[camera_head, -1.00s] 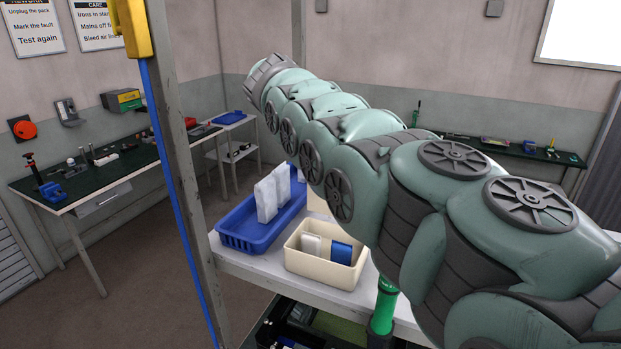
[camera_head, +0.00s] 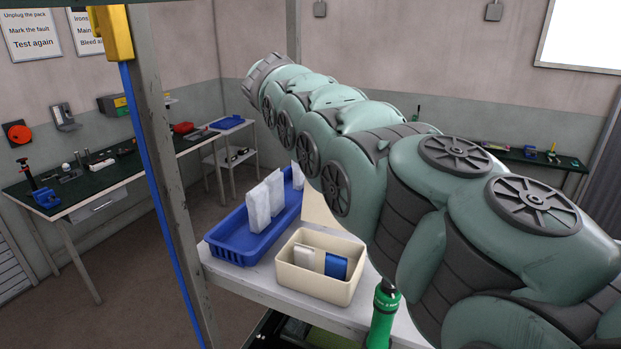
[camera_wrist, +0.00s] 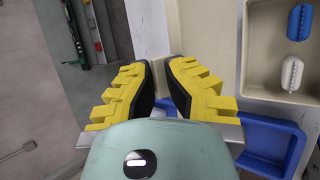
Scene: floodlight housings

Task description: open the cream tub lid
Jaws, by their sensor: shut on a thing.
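The cream tub (camera_head: 319,286) stands open-topped on the pale bench, with a white piece (camera_head: 304,256) and a blue piece (camera_head: 336,266) inside. A cream panel (camera_head: 317,207), apparently its lid, stands raised behind it, partly hidden by my arm. In the wrist view the tub (camera_wrist: 267,82) is at the upper right, and the lid (camera_wrist: 210,35) seems to be the shaded panel left of it. My gripper (camera_wrist: 162,72) has its yellow-backed fingers closed in at the lid's edge. The contact itself is mostly hidden. In the head view my gripper is hidden behind my arm.
A blue tray (camera_head: 236,248) with white slabs (camera_head: 259,207) stands left of the tub. A green bottle-like thing (camera_head: 383,315) is close at the tub's right front. A grey post (camera_head: 172,190) with a blue cable rises at the left. Benches line the walls behind.

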